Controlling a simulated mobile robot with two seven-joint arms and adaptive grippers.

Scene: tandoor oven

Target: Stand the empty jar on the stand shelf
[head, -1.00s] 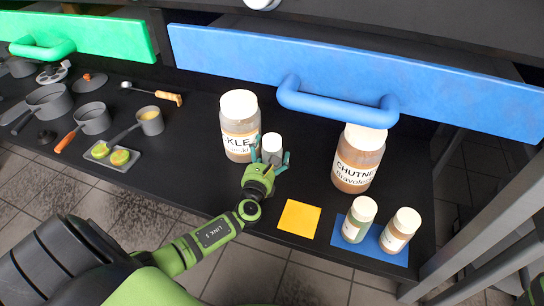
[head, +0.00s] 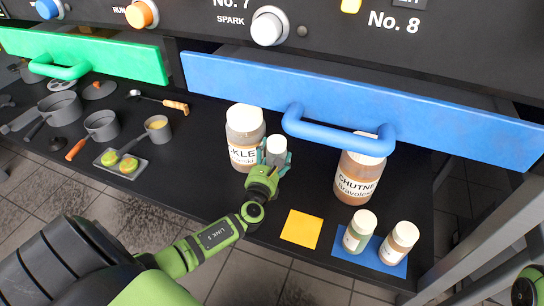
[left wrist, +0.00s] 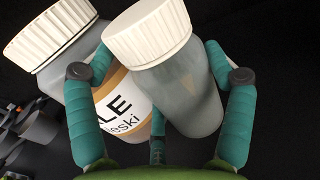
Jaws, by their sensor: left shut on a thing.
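My left gripper (head: 268,168) is shut around a small grey see-through jar (head: 276,150) with a white lid. The jar looks empty and upright in the head view. In the left wrist view, the jar (left wrist: 182,85) sits between the teal fingers (left wrist: 160,105). It is over the black shelf (head: 190,185), just right of the big pickle jar (head: 243,155). I cannot tell whether its base touches the shelf or whether it touches the pickle jar.
A big chutney jar (head: 357,180) stands to the right. Two small lidded jars stand on a blue mat (head: 385,262), beside a bare orange square (head: 301,229). Pans and a tray (head: 122,164) fill the left. The blue drawer handle (head: 335,135) overhangs the back.

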